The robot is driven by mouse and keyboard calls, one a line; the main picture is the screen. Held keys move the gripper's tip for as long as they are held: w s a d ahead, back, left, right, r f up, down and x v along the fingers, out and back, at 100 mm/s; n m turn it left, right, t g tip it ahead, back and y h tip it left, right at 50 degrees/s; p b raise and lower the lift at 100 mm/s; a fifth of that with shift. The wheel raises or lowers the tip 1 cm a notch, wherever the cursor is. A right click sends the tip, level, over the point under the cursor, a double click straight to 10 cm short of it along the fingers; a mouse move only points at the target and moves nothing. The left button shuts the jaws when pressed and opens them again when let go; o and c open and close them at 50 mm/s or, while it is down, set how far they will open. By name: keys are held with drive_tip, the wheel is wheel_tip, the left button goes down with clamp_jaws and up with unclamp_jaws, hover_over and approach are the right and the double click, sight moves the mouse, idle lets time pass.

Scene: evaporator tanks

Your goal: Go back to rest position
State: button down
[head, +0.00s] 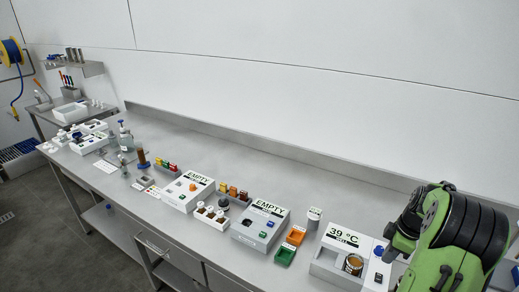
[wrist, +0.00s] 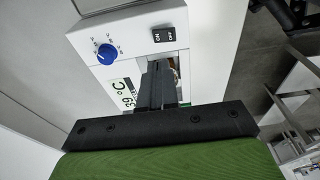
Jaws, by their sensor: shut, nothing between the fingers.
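My gripper (wrist: 158,75) shows in the wrist view as dark fingers pressed together, with nothing held between them. It is in front of the white heater unit, which has a blue knob (wrist: 105,53), a black ON/OFF switch (wrist: 164,35) and a partly covered 39 °C label (wrist: 127,96). In the head view my green and black arm stands at the right edge, beside the white 39 °C unit (head: 323,262); my fingers cannot be made out there. A metal can (head: 353,265) with amber content sits in the unit's recess.
Two white EMPTY units (head: 188,190) (head: 260,225) stand along the steel bench. Bottles and racks crowd the far left. The bench's back strip is clear.

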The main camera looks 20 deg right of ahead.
drive_tip(key=w+a+r+m+h, duration=0.1)
drive_tip(key=a+r, duration=0.6)
drive_tip(key=a, duration=0.2)
drive_tip(key=w+a+r+m+h, duration=0.1)
drive_tip(key=a+r+m, duration=0.1)
drive_tip(key=a+r, duration=0.65)
drive_tip(key=s+a+r+m+t, duration=0.1)
drive_tip(key=s+a+m+t, duration=0.3)
drive_tip(key=s+a, duration=1)
drive_tip(key=a+m, duration=0.1)
drive_tip(key=a, duration=0.2)
drive_tip(key=shift+s+a+r+y, duration=0.15)
drive_tip(key=shift+s+a+y, duration=0.05)
drive_tip(key=shift+y, duration=0.2)
